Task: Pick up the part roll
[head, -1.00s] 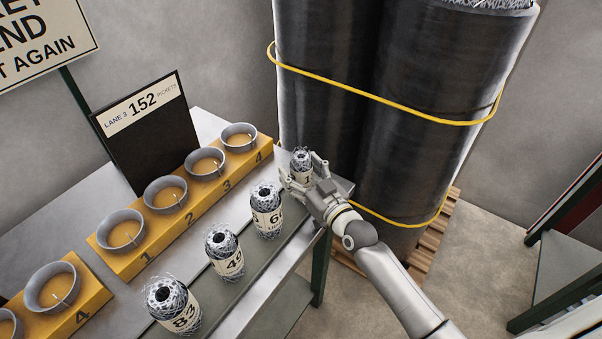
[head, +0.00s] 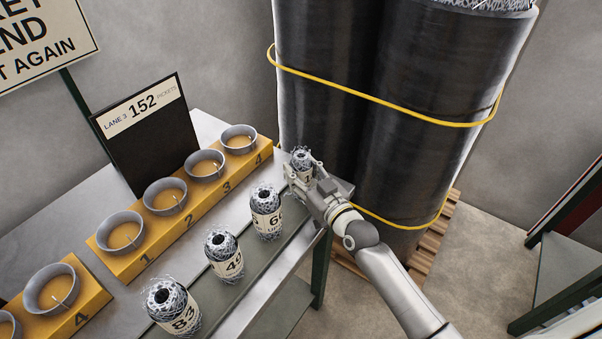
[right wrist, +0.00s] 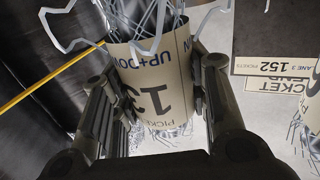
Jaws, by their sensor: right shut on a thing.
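The part roll (head: 302,162) in my right gripper is a small wire-mesh roll with a cream label, at the far end of the row on the bench. My right gripper (head: 303,174) is shut on it, with a finger on each side. In the right wrist view the roll (right wrist: 152,80) shows a label reading "13" upside down between the fingers. Its lower end is partly hidden by the gripper in the head view, so I cannot tell whether it touches the bench. My left gripper is not in view.
Rolls marked 60 (head: 267,213), 49 (head: 224,254) and 83 (head: 172,308) stand along the bench strip. A yellow block with grey cups (head: 205,165) and a "152" board (head: 150,140) stand behind. Tall black rolls (head: 420,120) on a pallet stand close beyond my gripper.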

